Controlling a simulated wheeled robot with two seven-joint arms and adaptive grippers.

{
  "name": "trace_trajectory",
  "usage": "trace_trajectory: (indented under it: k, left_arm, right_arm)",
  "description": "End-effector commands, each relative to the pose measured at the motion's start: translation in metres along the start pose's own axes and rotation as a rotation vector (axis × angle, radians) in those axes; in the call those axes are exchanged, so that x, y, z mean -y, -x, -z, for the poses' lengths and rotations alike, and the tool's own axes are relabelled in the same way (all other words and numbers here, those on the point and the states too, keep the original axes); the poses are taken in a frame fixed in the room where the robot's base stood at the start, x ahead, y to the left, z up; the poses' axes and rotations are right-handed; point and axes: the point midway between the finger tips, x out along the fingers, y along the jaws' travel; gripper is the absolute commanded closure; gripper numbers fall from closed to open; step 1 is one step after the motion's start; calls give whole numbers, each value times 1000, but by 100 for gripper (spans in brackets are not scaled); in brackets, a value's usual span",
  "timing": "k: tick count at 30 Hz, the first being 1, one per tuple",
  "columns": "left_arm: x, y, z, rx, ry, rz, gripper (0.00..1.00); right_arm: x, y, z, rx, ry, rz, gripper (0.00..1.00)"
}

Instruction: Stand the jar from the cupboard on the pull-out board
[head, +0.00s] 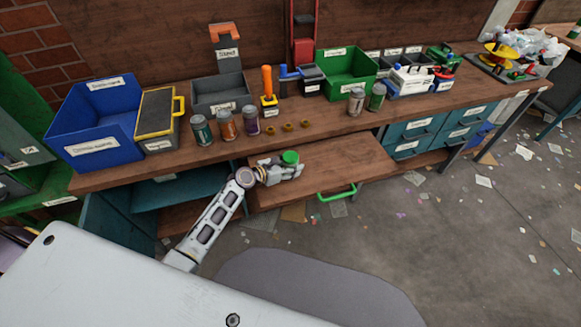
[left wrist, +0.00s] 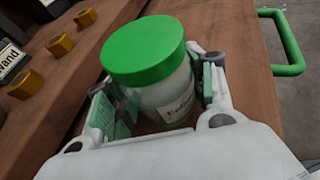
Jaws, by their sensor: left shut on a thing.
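The jar, white with a green lid, shows in the left wrist view (left wrist: 163,80) with a label on its front. It is upright or nearly so between the fingers of my left gripper (left wrist: 160,100), which is shut on it. In the head view the jar's green lid (head: 290,157) is over the wooden pull-out board (head: 335,165), beside my left gripper (head: 280,172). I cannot tell whether the jar's base touches the board. The board is pulled out and has a green handle (head: 337,192). The cupboard (head: 175,190) is left of the board. My right gripper is not in view.
On the bench above stand several cans (head: 227,124), several small brass pieces (head: 287,127), a blue bin (head: 95,125), a yellow-edged box (head: 157,120) and a green bin (head: 347,75). The board's right part is clear. Scraps litter the floor.

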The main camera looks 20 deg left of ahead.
Motion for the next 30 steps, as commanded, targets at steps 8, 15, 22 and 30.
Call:
trace_trajectory:
  k: [8,15,22,30]
  left_arm:
    - [0,0,0,1,-1,0,73]
    - [0,-1,3,0,0,0,40]
    - [0,-1,3,0,0,0,24]
    - [0,-1,2,0,0,0,24]
  right_arm:
    - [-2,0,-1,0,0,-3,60]
    - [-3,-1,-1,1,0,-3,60]
    - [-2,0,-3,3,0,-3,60]
    - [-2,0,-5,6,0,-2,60]
